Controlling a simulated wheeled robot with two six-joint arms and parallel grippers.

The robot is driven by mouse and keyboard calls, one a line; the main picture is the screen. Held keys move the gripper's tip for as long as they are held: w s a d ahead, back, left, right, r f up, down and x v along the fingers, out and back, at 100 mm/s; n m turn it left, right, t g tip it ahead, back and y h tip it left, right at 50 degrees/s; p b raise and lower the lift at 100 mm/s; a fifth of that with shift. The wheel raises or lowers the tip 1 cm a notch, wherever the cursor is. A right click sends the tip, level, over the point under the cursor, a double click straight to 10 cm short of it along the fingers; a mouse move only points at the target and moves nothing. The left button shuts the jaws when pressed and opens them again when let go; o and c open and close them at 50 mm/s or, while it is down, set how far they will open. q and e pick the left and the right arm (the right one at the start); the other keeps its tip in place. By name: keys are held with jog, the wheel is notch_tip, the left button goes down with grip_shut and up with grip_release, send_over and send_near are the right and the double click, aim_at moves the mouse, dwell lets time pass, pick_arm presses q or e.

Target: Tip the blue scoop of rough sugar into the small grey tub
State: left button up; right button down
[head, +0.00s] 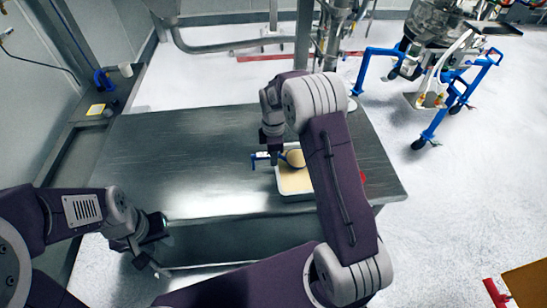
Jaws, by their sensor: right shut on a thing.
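My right gripper (272,152) is over the table, shut on the blue scoop (262,157) by its handle. The scoop's round bowl, heaped with tan sugar (295,158), is to the right of the gripper. Below the bowl is a pale grey rectangular tub (296,198) with tan material in it. My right arm hides the tub's right side. I cannot tell whether the bowl touches the contents. My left gripper (158,252) is empty in front of the table's front edge, its fingers apart.
The steel table (180,150) is bare left of the tub. A red thing (362,178) shows partly behind my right arm. A white cup (125,70) is on the left ledge. A blue wheeled frame (440,118) stands back right.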

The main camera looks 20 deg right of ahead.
notch_tip(320, 180, up, 7)
jog(key=w+p, duration=0.2)
jog(key=p, duration=0.5)
jog(key=shift+w+d, duration=0.25)
jog(key=shift+d, duration=0.1)
jog(key=t+b, duration=0.1)
jog(key=b, duration=0.2)
jog(key=s+t+b, duration=0.1)
jog(key=b, duration=0.2)
jog(key=t+b, duration=0.1)
jog(key=b, duration=0.2)
jog(key=shift+s+a+f+t+h+b, duration=0.25)
jog(key=shift+s+f+t+h+b, duration=0.05)
jog(key=shift+s+t+h, duration=0.1)
jog(key=b, duration=0.2)
jog(key=t+b, duration=0.1)
jog(key=b, duration=0.2)
jog(key=shift+s+f+t, duration=0.15)
jog(key=shift+s+t, duration=0.15)
jog(key=shift+s, duration=0.05)
jog(key=shift+s+a+h+b, duration=0.1)
jog(key=shift+h+b, duration=0.2)
jog(key=shift+b, duration=0.4)
